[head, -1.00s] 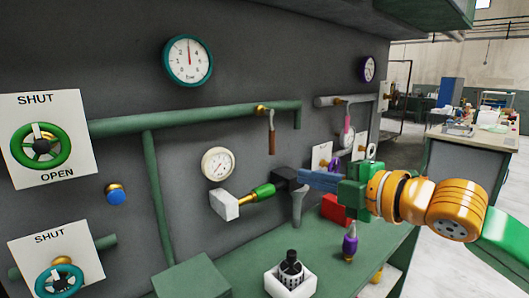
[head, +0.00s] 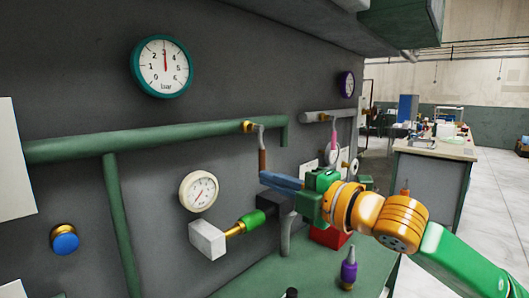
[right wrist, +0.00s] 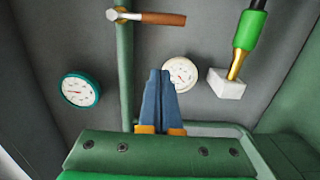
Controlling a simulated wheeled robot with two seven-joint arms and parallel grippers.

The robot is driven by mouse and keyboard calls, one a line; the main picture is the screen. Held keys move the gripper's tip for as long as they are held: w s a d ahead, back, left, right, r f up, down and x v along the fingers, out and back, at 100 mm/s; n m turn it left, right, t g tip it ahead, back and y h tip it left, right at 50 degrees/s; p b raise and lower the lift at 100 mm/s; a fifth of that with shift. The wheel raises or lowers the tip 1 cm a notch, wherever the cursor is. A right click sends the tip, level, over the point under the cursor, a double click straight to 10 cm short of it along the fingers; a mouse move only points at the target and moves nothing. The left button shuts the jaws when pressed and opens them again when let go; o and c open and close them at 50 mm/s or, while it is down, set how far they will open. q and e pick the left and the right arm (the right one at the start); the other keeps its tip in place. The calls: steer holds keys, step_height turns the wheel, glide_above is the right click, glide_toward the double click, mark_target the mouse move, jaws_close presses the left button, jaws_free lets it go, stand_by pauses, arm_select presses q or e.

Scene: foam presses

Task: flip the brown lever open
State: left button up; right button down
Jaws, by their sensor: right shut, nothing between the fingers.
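The brown lever (head: 262,160) hangs down from a brass valve (head: 247,127) on the green pipe (head: 130,143) in the head view, square to the pipe. In the right wrist view the lever's brown grip (right wrist: 163,19) is near the top edge. My right gripper (head: 263,177), with blue fingers, is shut and empty. In the head view its tips overlap the lever's lower end. In the right wrist view the fingertips (right wrist: 160,72) show a gap from the lever, so I cannot tell whether they touch. My left gripper is not in view.
A white gauge (head: 198,191) and a green-handled fitting (head: 247,222) sit below the lever. A teal gauge (head: 162,66) is above left. A pink lever (head: 333,140) hangs further right.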

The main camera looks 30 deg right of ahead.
mark_target(262, 169)
steer(key=w+p, duration=0.1)
steer(key=w, duration=0.2)
steer(key=w+d+p, duration=0.1)
steer(key=w+p, duration=0.1)
steer(key=w, duration=0.1)
steer(key=shift+w+d+r, duration=0.1)
steer(key=shift+w+d, duration=0.1)
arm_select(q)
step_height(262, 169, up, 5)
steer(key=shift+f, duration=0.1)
arm_select(e)
steer(key=shift+w+d, duration=0.1)
steer(key=shift+d, duration=0.45)
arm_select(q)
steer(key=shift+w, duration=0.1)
